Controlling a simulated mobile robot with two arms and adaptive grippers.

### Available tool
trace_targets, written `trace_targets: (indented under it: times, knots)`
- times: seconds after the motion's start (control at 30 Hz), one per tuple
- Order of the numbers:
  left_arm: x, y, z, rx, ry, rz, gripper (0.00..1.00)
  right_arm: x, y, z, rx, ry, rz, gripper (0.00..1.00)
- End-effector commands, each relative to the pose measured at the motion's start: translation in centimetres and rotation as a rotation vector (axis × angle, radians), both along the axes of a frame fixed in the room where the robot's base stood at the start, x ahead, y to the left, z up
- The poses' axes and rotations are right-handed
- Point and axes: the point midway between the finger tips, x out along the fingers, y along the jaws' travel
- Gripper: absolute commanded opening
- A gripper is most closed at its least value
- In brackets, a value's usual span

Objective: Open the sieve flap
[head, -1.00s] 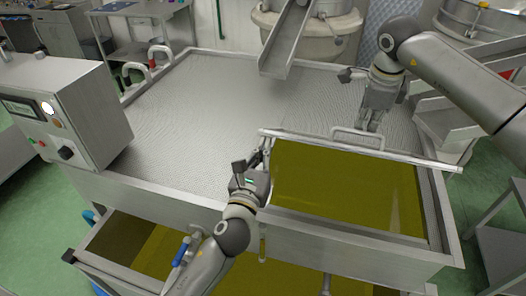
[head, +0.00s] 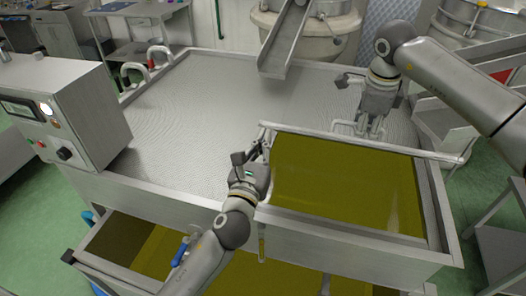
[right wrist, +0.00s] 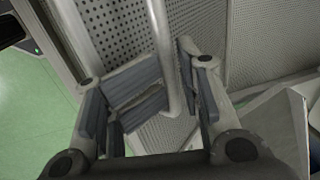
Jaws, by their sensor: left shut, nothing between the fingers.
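The sieve flap's front bar (head: 410,152) runs across the tank, with a perforated sheet behind it. The flap stands partly open, with yellow-green liquid showing in front of the bar. My right gripper (head: 370,134) is above the flap at its D-shaped handle (head: 336,127), part of which it hides. In the right wrist view, the handle bar (right wrist: 163,50) passes between its spread fingers, nearer the right finger. My left gripper (head: 262,150) is shut and empty, close to the left end of the front bar; whether it touches cannot be told.
A metal chute (head: 284,45) hangs over the back of the tank. A control box (head: 75,105) stands at the left. The perforated deck (head: 190,120) between is clear. The tank's front rim (head: 340,235) lies ahead of the liquid.

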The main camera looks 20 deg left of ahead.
Motion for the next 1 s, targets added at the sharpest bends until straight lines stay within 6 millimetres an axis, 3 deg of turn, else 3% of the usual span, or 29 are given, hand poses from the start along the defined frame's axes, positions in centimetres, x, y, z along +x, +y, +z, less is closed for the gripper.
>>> trace_targets:
  times: [0.27, 0.7, 0.9, 1.0]
  knots:
    - [0.0, -0.1, -0.4, -0.001, 0.008, -0.001, 0.00, 0.1, -0.1, 1.2, 0.004, -0.009, -0.003, 0.32]
    - [-0.1, -0.1, -0.6, -0.001, 0.012, -0.001, 0.00, -1.7, -0.1, 9.5, 0.003, -0.007, -0.003, 0.32]
    - [-0.1, -0.1, -0.6, -0.001, 0.013, -0.001, 0.00, -2.2, -0.1, 11.6, 0.003, -0.004, -0.003, 0.32]
    - [-0.1, -0.1, -0.6, -0.001, 0.013, -0.001, 0.00, -2.3, 0.1, 11.6, 0.036, 0.011, -0.004, 0.32]
